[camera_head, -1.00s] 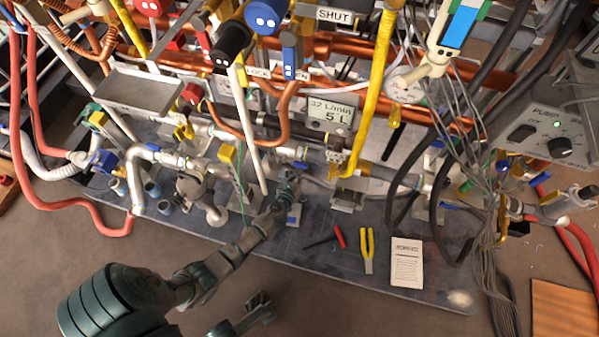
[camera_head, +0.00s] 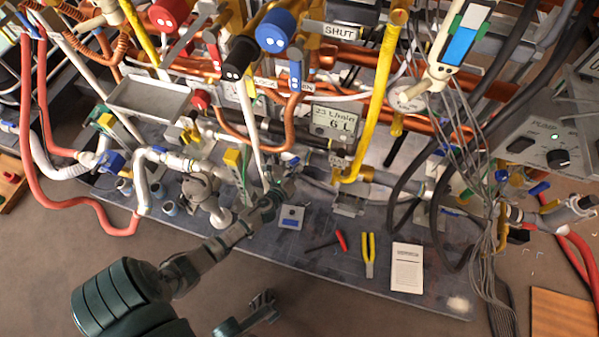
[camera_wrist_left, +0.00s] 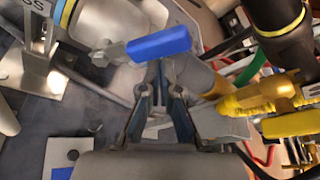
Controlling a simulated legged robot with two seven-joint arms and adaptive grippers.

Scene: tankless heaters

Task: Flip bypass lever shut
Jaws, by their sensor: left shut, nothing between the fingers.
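A lever with a blue handle (camera_wrist_left: 160,43) lies just beyond my left gripper's fingertips in the left wrist view, across its mouth. The handle sits beside a pale pipe and points to the right. Whether the fingers touch it I cannot tell. My left gripper (camera_head: 278,188) is low among the pipes in the head view, shut and empty; its fingers (camera_wrist_left: 160,80) also show in the wrist view. No label naming the bypass shows clearly. A SHUT sign (camera_head: 340,32) hangs at the top. A dark part, likely my right gripper (camera_head: 263,301), shows at the bottom; its jaw state is unclear.
A yellow handle (camera_wrist_left: 290,123) and dark pipe (camera_wrist_left: 285,35) stand right of my left fingers. A display (camera_head: 336,122) faces me. A white pole (camera_head: 252,125) rises beside the gripper. Pliers (camera_head: 369,255) and a paper card (camera_head: 407,268) lie on the mat's clearer front.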

